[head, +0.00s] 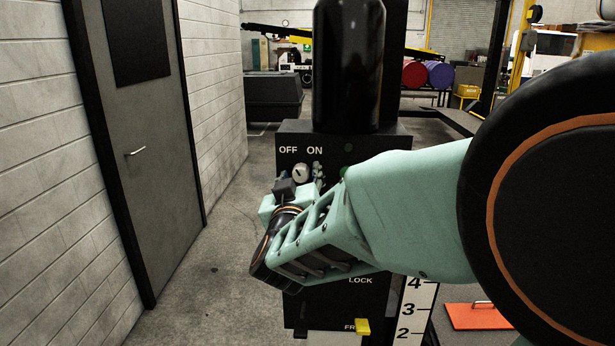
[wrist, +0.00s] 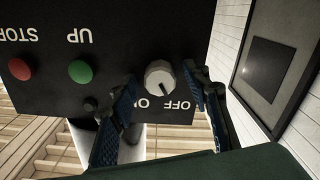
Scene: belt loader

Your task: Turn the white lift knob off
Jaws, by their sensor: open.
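The white lift knob (head: 300,172) is on the front of a black control box (head: 290,135), below the OFF and ON labels. It shows whole in the wrist view (wrist: 159,78), where the labels appear upside down. I cannot clearly tell which label it points at. My gripper (head: 302,181) is at the panel with its fingers apart, one on each side of the knob. In the wrist view my gripper (wrist: 161,80) frames the knob, with a visible gap at least on the left. Contact on the right is unclear.
A green UP button (wrist: 80,71), a red STOP button (wrist: 19,69) and a small black knob (wrist: 90,104) share the panel. A black cylinder (head: 348,65) stands above the box. A grey door (head: 140,150) stands left, with clear floor between.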

